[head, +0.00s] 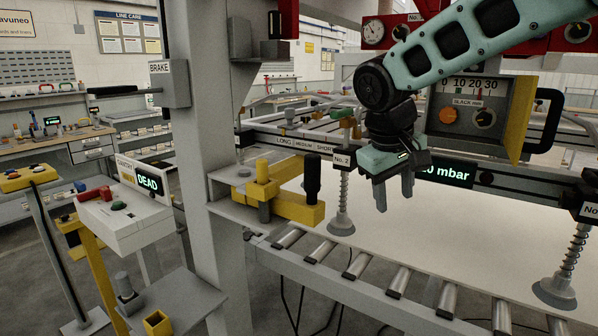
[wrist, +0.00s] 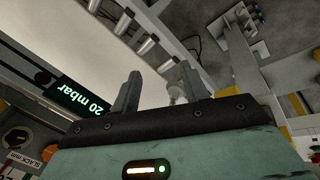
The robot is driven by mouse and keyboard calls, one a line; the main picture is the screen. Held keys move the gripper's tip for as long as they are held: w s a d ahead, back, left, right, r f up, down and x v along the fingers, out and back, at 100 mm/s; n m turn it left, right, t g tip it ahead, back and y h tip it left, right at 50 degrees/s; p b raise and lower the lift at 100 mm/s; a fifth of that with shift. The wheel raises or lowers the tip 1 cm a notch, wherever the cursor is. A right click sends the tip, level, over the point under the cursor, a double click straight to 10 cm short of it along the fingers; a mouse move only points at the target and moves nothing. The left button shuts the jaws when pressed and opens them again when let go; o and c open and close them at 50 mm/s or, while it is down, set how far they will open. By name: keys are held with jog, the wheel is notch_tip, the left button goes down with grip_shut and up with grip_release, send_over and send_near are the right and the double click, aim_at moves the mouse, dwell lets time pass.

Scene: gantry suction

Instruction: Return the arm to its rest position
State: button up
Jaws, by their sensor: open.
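My arm reaches in from the top right of the head view. My gripper (head: 394,194) points down, open and empty, its two grey fingers apart. It hangs in front of the gantry's display (head: 446,172), above the pale sheet (head: 440,240) on the rollers. A suction cup on a spring rod (head: 341,222) stands just left of it, under a "No. 2" label. In the wrist view the fingers (wrist: 157,92) show spread with nothing between them. The display reading "20 mbar" (wrist: 80,97) shows at left there.
A second suction cup (head: 554,292) is at the right. A yellow clamp with a black handle (head: 290,200) sits on the post bracket. A white control box (head: 122,222) with a "DEAD" display (head: 149,183) stands left. A black handle (head: 545,120) juts out by the slack dial panel (head: 478,115).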

jog(key=s+a+f+n+g+y, duration=0.1)
jog(key=s+f, duration=0.2)
jog(key=s, duration=0.6)
jog(key=s+a+f+n+y, duration=0.1)
jog(key=s+f, duration=0.3)
jog(key=s, duration=0.6)
jog(key=s+a+f+n+g+y, duration=0.1)
jog(key=s+f, duration=0.3)
jog(key=s, duration=0.6)
jog(key=shift+f+g, duration=0.2)
jog(key=shift+g, duration=0.1)
